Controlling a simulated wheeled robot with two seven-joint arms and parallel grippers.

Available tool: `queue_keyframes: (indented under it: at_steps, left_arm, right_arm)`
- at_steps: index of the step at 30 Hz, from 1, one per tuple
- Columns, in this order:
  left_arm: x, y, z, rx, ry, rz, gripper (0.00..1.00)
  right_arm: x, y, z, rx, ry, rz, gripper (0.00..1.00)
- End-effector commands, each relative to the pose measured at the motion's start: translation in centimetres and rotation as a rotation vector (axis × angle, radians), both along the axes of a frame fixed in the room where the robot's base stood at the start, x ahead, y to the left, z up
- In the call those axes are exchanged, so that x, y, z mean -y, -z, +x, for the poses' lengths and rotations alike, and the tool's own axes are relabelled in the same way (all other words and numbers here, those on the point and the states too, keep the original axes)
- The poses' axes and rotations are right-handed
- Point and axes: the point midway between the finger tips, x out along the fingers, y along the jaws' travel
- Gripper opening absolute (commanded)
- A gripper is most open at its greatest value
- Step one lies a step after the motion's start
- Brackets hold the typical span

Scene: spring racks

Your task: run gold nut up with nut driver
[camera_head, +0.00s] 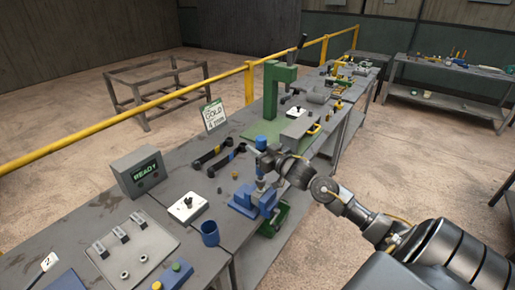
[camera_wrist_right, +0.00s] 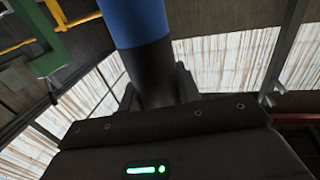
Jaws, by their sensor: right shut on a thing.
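My right gripper (camera_head: 264,163) is shut on the nut driver, whose blue handle top (camera_head: 260,142) stands up above the jaws. In the right wrist view the driver's blue and black handle (camera_wrist_right: 140,30) rises upright between the fingers. Below the gripper, the driver's lower part (camera_head: 260,185) stands over a blue vise (camera_head: 243,205) on the bench. The gold nut cannot be made out; the gripper, driver and vise are in front of that spot. My left gripper is not in view.
A sign reading GOLD (camera_head: 213,115) stands behind the vise. Black-handled tools (camera_head: 212,155), a READY display box (camera_head: 140,172), a white switch box (camera_head: 188,207) and a blue cup (camera_head: 209,233) lie around it. A green press (camera_head: 272,95) stands farther back. A green bin (camera_head: 273,222) hangs at the bench front.

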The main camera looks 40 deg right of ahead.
Motion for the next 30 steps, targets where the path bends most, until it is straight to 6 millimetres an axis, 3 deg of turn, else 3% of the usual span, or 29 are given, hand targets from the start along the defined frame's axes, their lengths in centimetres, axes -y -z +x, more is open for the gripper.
queue_keyframes:
  at_steps: [23, 24, 30]
  left_arm:
    - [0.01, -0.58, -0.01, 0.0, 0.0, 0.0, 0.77]
    - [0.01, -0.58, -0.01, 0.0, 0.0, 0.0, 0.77]
    - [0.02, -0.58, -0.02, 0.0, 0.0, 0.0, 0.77]
  right_arm:
    - [0.08, -0.27, 0.03, 0.006, 0.0, -0.001, 0.02]
    - [0.08, -0.27, 0.03, 0.006, 0.0, -0.001, 0.31]
    - [0.07, -0.28, 0.04, 0.006, 0.0, -0.001, 0.05]
